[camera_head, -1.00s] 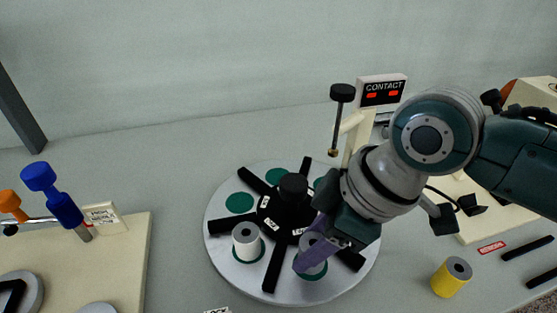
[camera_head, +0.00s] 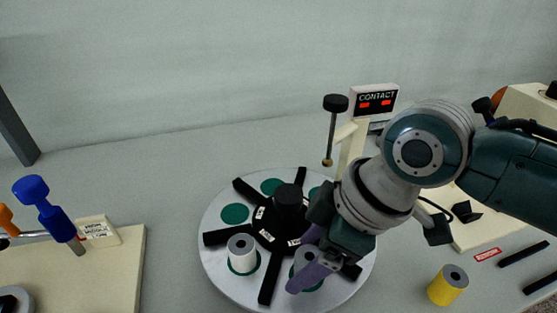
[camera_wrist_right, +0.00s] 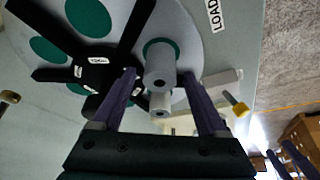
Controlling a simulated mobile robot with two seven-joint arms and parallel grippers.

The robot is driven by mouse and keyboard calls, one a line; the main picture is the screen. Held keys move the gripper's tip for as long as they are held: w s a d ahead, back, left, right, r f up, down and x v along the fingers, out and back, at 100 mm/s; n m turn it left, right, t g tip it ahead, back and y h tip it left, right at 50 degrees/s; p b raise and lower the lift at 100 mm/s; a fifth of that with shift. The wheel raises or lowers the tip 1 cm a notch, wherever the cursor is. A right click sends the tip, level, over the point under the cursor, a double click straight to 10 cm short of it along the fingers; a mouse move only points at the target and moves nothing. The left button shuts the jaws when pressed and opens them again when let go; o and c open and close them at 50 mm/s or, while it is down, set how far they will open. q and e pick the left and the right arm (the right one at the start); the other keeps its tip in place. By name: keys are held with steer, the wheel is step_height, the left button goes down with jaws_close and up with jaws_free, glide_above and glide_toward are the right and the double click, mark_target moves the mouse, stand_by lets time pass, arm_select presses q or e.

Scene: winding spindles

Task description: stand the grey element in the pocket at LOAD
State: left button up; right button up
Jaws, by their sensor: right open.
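A greyish cylinder with a hole in its top (camera_head: 304,256) stands in a green pocket at the front right of the round plate (camera_head: 222,274). My right gripper (camera_head: 308,270) is around it with open jaws, and one purple finger hides part of it. In the right wrist view a pale grey cylinder (camera_wrist_right: 160,65) shows between the two fingers, over a green pocket. A second, whiter cylinder (camera_head: 241,253) stands upright in the pocket to the left. The LOAD label (camera_wrist_right: 213,14) is beside the plate in the wrist view. My left gripper is not in view.
Black spokes and a hub (camera_head: 288,197) divide the plate. A yellow cylinder (camera_head: 447,285) stands on the table to the right. The CONTACT post (camera_head: 375,101) rises behind my right arm. A cream board with a blue-handled part (camera_head: 42,204) is at the left.

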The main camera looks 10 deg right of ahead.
steer(key=p+v, duration=0.2)
steer(key=v, duration=1)
steer(key=s+a+f+m+t, duration=0.1)
steer(key=s+a+f+m, duration=0.2)
steer(key=s, duration=0.4)
steer(key=s+d+m+h, duration=0.3)
steer(key=s+d+m, duration=0.3)
steer(key=s+d, duration=0.1)
steer(key=shift+d+m+h, duration=0.3)
